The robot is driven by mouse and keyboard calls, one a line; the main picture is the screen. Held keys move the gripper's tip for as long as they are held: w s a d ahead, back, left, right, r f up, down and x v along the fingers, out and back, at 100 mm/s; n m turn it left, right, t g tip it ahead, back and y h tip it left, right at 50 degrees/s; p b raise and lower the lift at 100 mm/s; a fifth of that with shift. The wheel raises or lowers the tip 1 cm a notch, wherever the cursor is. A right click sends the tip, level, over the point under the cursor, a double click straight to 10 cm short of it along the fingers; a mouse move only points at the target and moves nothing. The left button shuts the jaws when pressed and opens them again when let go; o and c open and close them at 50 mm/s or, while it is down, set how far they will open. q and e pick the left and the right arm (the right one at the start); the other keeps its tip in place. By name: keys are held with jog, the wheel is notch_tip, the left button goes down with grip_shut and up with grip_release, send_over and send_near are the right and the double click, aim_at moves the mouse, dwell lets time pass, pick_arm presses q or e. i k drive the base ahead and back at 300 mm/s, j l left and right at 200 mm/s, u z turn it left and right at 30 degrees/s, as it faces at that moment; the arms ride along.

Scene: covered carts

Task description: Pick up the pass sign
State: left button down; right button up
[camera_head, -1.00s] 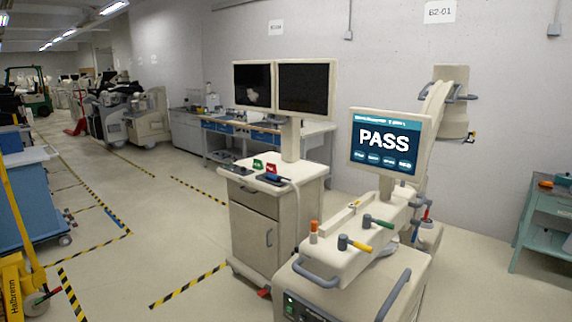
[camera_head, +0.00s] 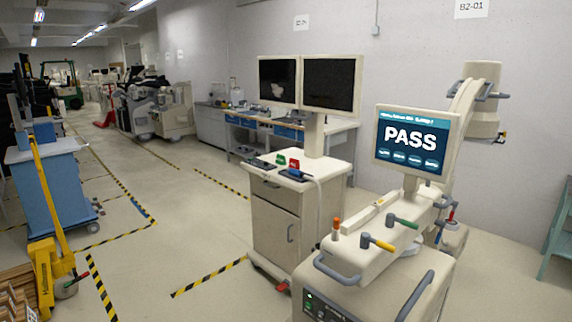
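A small green sign (camera_head: 281,160) stands on top of the middle cart (camera_head: 263,183), beside a small red sign (camera_head: 294,163). Their lettering is too small to read. A monitor (camera_head: 416,141) on the machine at the right shows the large word PASS on its screen. Neither of my grippers is in view.
Dark handheld devices (camera_head: 262,165) lie around the signs on the cart. Twin dark monitors (camera_head: 332,84) rise behind them. The machine (camera_head: 385,270) with coloured handles stands close at the front right. A yellow pallet jack (camera_head: 46,268) and blue cart (camera_head: 58,185) stand left. Open floor (camera_head: 165,230) lies between.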

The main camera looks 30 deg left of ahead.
aim_at(281, 160)
jog(key=i+j+u, duration=0.25)
jog(key=j+u, duration=0.15)
jog(key=i+j+u, duration=0.6)
jog(key=u, duration=0.2)
jog(key=i+j+u, duration=0.4)
jog(key=i+u, duration=0.25)
jog(key=u, duration=0.2)
jog(key=i+j, duration=0.1)
jog(key=i, duration=0.4)
jog(key=i+j, duration=0.1)
jog(key=i, duration=0.45)
jog(key=i+z, duration=0.1)
jog(key=i, duration=0.4)
jog(key=i+z, duration=0.3)
jog(key=i, duration=0.15)
jog(key=i+z, duration=0.3)
jog(key=i, duration=0.2)
jog(key=i+j+z, duration=0.25)
jog(key=i, duration=0.2)
